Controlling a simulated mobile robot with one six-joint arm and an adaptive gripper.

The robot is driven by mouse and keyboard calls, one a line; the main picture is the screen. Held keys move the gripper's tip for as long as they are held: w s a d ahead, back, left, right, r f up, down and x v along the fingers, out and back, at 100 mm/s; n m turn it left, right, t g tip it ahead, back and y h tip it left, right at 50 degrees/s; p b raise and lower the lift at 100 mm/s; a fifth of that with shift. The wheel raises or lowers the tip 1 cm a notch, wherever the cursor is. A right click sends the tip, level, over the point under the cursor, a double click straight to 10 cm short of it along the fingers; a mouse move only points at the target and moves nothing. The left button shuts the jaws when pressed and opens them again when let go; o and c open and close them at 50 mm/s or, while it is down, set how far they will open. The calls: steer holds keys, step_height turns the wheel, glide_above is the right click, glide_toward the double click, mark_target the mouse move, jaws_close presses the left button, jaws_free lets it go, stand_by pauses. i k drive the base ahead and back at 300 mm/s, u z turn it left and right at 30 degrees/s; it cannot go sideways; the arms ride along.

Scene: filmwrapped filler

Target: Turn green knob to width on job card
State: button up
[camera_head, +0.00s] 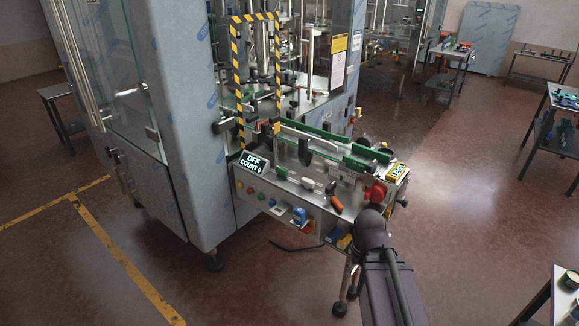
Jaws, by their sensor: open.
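The filling machine's conveyor table (290,184) stands in the middle of the head view, with long green guide rails (318,134) on top. A small green part (281,171) sits at the table's front edge, right of the display; I cannot tell whether it is the green knob. My arm (371,233) rises from the bottom, in front of the table's right end. My gripper cannot be made out.
A display (252,163) reads "OFF COUNT 0". A red part (376,191) and an orange handle (335,204) stick out at the front right. A striped yellow-black guard frame (237,85) stands behind. Side tables (560,112) are at right; the floor between is clear.

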mark_target(281, 171)
steer(key=i, duration=1.15)
steer(key=u, duration=0.05)
